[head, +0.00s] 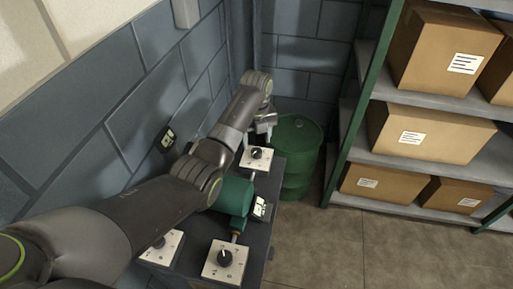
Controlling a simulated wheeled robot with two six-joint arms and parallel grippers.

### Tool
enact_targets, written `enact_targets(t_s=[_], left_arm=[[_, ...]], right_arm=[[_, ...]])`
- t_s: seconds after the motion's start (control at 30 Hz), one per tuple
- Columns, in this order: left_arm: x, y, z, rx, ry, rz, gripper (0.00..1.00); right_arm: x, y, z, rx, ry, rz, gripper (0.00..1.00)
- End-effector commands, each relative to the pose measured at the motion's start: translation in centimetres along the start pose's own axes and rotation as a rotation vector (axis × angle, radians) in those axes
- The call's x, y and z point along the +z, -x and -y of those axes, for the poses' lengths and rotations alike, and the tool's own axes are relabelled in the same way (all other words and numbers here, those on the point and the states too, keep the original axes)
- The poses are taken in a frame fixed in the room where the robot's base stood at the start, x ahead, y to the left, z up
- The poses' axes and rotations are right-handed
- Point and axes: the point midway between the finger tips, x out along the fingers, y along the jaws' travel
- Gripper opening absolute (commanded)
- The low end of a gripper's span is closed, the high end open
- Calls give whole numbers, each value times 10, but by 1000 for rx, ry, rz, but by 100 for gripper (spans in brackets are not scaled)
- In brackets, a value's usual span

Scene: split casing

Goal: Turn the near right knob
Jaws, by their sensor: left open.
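The near right knob (225,257) is a black dial with a pale pointer mark on a white square plate, at the bottom centre of the head view. It is uncovered and nothing touches it. My left gripper (264,125) is open at the far end of the dark stand, above and just beyond the far right knob (257,154). Its fingers show small, and I cannot tell whether they touch anything. My left arm crosses over the stand and hides part of it. My right gripper is out of view.
A near left knob (159,243) sits partly under my arm. A green cylindrical casing (233,195) and a small gauge (260,207) stand between the knobs. A green barrel (299,150) is behind. Shelves with cardboard boxes (432,134) stand right; floor between is clear.

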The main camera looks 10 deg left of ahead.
Motion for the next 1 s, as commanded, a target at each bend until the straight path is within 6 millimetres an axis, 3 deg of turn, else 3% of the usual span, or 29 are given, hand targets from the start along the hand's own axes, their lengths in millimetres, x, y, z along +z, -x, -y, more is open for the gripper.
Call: enact_targets(t_s=[0.1, 0.3, 0.67, 1.0], left_arm=[[-1, -22, -1, 3, 0, -3, 56], [0, -42, 0, 1, -1, -1, 56], [0, -47, 0, 0, -1, 0, 56], [0, -46, 0, 0, -1, 0, 13]], right_arm=[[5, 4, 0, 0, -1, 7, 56], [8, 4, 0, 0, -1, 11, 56], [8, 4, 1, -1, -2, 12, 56], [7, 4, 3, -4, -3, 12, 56]])
